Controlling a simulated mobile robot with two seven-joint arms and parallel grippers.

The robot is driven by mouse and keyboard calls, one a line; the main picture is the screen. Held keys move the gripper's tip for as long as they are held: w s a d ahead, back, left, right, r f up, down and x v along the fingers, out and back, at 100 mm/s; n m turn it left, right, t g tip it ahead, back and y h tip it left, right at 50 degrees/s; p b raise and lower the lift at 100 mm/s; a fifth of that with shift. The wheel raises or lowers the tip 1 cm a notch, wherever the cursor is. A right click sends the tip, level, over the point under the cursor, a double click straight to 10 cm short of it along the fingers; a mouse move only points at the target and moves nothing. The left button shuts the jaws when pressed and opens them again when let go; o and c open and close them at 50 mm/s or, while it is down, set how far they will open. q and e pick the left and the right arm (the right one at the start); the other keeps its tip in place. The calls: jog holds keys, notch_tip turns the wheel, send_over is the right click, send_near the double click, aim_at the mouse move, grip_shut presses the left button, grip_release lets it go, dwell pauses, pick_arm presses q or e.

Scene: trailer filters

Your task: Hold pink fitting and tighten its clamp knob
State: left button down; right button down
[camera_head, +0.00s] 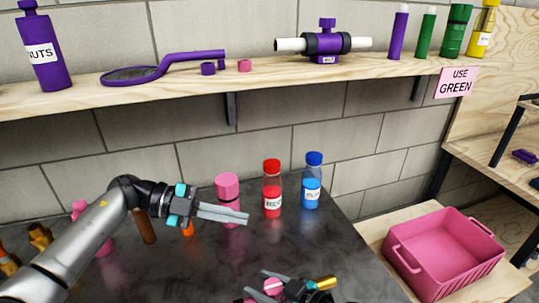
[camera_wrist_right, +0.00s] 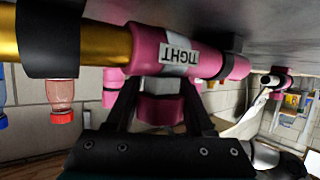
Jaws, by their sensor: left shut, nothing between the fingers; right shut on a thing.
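The pink fitting (camera_wrist_right: 222,64) carries a label reading TIGHT, upside down in the right wrist view. A brass tube (camera_wrist_right: 105,45) runs out of one end through a black clamp band (camera_wrist_right: 48,38). My right gripper (camera_wrist_right: 160,104) is shut on the fitting's pink block, one dark finger on each side. In the head view, the fitting (camera_head: 273,287) is at the bottom edge with a round pink top, probably the clamp knob, and is partly cut off. My left gripper (camera_head: 222,213) is shut and empty, above and left of the fitting, its fingers pointing right.
A pink canister (camera_head: 228,188), a red bottle (camera_head: 272,190) and a blue bottle (camera_head: 311,182) stand on the dark table (camera_head: 345,235) behind the grippers. A pink bin (camera_head: 442,250) is at right. A wooden shelf (camera_head: 200,85) spans the wall above.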

aim_at(273, 289)
pick_arm(q)
jog(key=s+d+f+y, duration=0.1)
jog(key=s+d+y, duration=0.1)
jog(key=y, duration=0.1)
jog(key=s+d+f+g+y, duration=0.1)
jog(key=s+d+y, duration=0.1)
jog(key=y, duration=0.2)
jog(key=s+d+f+g+y, duration=0.1)
jog(key=s+d+y, duration=0.1)
jog(key=y, duration=0.1)
jog(key=shift+s+d+f, duration=0.2)
jog(key=shift+d+f, duration=0.05)
jog(key=shift+f, duration=0.15)
jog(key=shift+a+f+y, duration=0.15)
jog(key=shift+a+y, duration=0.1)
jog(key=shift+y, duration=0.75)
notch_tip(273, 289, down, 7)
jog(key=a+n+t+y, duration=0.1)
jog(key=t+y, duration=0.1)
jog(key=shift+w+a+y, duration=0.25)
jog(key=shift+w+y, duration=0.05)
jog(key=shift+y, duration=0.1)
jog(key=shift+s+d, duration=0.1)
jog(key=shift+d, duration=0.35)
